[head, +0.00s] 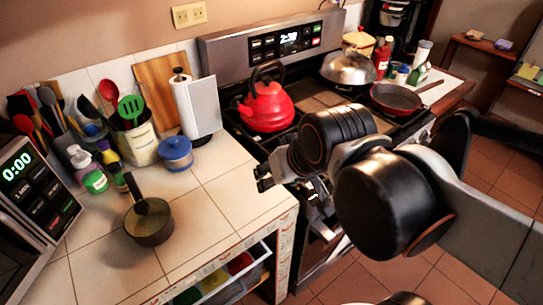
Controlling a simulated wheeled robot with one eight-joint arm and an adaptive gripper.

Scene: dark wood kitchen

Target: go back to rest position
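My arm reaches in from the right edge, in front of the stove. My gripper (264,178) is at its left end, pointing left, by the right edge of the tiled counter and below the red kettle. It is small and dark here, and I cannot tell whether its fingers are open or shut. No held object is visible. My arm hides part of the stove front.
A small pot (149,226) stands on the tiled counter (212,225). A red kettle (266,108) and a red pan (396,99) are on the stove. Below the counter, an open drawer (262,272) holds coloured items. Tiled floor (450,275) shows at lower right.

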